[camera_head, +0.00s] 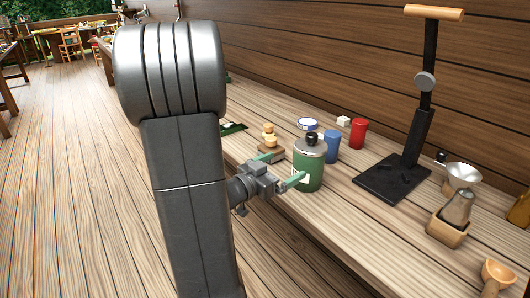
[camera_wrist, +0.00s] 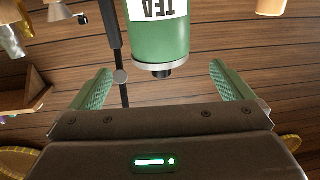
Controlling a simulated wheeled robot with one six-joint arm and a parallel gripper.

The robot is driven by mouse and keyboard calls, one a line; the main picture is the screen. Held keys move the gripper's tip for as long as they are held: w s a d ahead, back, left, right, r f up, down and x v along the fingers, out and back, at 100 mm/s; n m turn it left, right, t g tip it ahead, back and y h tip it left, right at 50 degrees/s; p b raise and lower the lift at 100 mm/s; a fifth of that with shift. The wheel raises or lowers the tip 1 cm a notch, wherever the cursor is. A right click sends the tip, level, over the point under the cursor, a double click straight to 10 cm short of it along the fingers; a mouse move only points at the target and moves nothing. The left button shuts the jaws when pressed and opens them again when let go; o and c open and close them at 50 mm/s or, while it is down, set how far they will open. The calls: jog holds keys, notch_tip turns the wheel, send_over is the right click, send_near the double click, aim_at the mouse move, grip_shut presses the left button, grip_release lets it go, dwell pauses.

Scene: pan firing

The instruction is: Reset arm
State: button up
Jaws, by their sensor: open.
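My gripper (camera_head: 284,167) is open at the counter's near edge, its two green fingers spread and nothing clamped between them. A green tea canister (camera_head: 313,172) with a metal band and dark knob stands upright on the counter, just in front of the fingers. In the wrist view the picture is upside down. There the canister (camera_wrist: 158,42) shows its TEA label, centred between the spread fingers (camera_wrist: 161,72) with gaps on both sides. I cannot tell how far it reaches in between the fingertips.
The wooden counter (camera_head: 390,230) also holds a blue cup (camera_head: 332,147), a red cup (camera_head: 358,133), a black press stand (camera_head: 405,150), a grinder (camera_head: 456,210) and a wooden scoop (camera_head: 497,276). A small stacked wooden item (camera_head: 269,140) is left of the canister. Open floor (camera_head: 80,180) lies at left.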

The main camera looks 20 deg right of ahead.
aim_at(308, 145)
jog(key=x, duration=1.2)
jog(key=shift+w+f, duration=0.1)
jog(key=shift+f, duration=0.2)
notch_tip(308, 145, up, 3)
jog(key=shift+f+p, duration=0.15)
jog(key=shift+p, duration=0.2)
jog(key=shift+a+r, duration=0.1)
jog(key=shift+r, duration=0.45)
jog(key=shift+f, duration=0.15)
